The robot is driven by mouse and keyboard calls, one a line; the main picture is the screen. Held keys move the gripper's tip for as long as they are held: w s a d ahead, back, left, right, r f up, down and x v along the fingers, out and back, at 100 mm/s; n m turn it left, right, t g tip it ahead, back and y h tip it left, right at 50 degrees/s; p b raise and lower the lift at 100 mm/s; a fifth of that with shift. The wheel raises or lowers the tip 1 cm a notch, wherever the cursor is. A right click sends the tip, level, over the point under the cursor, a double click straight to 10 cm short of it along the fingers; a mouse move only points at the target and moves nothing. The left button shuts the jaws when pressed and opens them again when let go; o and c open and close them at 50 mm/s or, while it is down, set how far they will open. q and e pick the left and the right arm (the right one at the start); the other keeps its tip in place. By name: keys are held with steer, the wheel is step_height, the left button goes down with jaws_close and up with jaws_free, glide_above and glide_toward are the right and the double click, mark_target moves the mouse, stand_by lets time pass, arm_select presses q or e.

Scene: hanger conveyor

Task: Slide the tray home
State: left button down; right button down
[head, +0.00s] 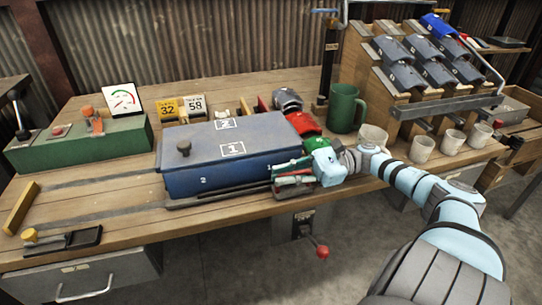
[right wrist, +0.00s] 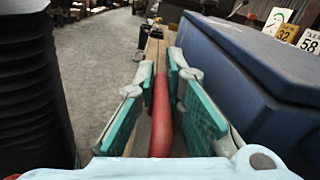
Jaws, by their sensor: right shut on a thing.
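The blue box-like tray (head: 205,180), marked 1 and 2 and with a dark knob on top, sits on the bench between two dark rails (head: 110,212). It also shows close on the right of the right wrist view (right wrist: 255,65). My right gripper (head: 285,178) is at the tray's right front corner. Its teal fingers are shut around a red bar (right wrist: 160,115) that runs along the tray's near side. Where the bar joins the tray is hidden. My left gripper is not in view.
A wooden block (head: 20,208) stands at the left end of the rails, with bare bench between it and the tray. A green box (head: 80,143) and number cards stand behind. A green mug (head: 345,108), pale cups and a bin rack stand right.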

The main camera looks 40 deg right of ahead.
steer(key=shift+d+r, duration=0.15)
steer(key=shift+d, duration=0.15)
steer(key=c, duration=1.8)
jaws_free()
steer(key=shift+s+d, duration=0.1)
steer(key=shift+d, duration=0.05)
steer(key=shift+c, duration=0.2)
steer(key=shift+o, duration=0.8)
steer(key=shift+s+d, duration=0.1)
steer(key=v, duration=0.7)
steer(key=shift+d, duration=0.15)
steer(key=shift+s+d, duration=0.2)
